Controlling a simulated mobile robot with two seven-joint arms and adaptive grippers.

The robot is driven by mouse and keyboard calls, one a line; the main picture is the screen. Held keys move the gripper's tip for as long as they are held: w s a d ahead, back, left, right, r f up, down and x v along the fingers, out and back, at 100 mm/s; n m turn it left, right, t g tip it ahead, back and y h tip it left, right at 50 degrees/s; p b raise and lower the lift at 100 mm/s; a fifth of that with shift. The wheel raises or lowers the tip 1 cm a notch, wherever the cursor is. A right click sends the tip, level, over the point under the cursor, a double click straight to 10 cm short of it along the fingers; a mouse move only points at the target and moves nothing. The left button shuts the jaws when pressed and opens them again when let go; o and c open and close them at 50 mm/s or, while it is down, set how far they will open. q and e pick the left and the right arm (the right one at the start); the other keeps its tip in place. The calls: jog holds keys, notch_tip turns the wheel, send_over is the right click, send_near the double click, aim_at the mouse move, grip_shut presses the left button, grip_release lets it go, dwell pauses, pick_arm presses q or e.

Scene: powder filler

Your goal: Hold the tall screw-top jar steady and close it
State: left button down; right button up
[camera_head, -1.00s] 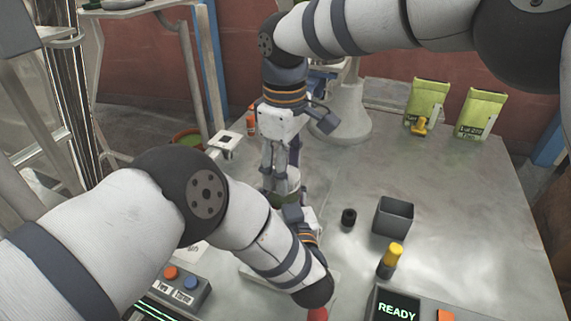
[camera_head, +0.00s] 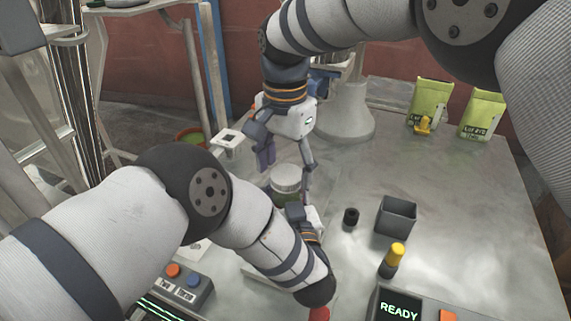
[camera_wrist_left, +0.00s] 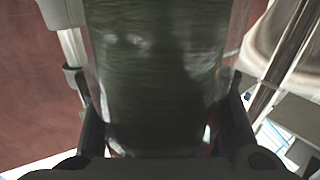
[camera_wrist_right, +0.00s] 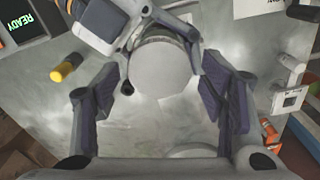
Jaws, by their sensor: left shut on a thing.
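The tall screw-top jar (camera_head: 284,193) stands upright on the table, with dark green contents and a pale, round lid (camera_head: 287,177) on top. My left gripper (camera_wrist_left: 165,135) is shut on the jar's body from the near side; the jar fills the left wrist view. My right gripper (camera_head: 287,160) is above the jar, pointing down, with its fingers spread wide. In the right wrist view the lid (camera_wrist_right: 161,68) lies beyond and between the open fingers (camera_wrist_right: 165,105), which do not touch it. Whether the lid is fully seated cannot be told.
A grey open bin (camera_head: 396,217) and a small black cylinder (camera_head: 350,217) stand right of the jar. A yellow-topped bottle (camera_head: 393,260) and a READY display (camera_head: 396,306) are nearer. Green bags (camera_head: 430,101) stand at the back right. The right side of the table is mostly clear.

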jog(key=shift+f, duration=0.15)
jog(key=shift+s+r, duration=0.1)
jog(key=shift+r, duration=2.15)
jog(key=shift+c, duration=0.4)
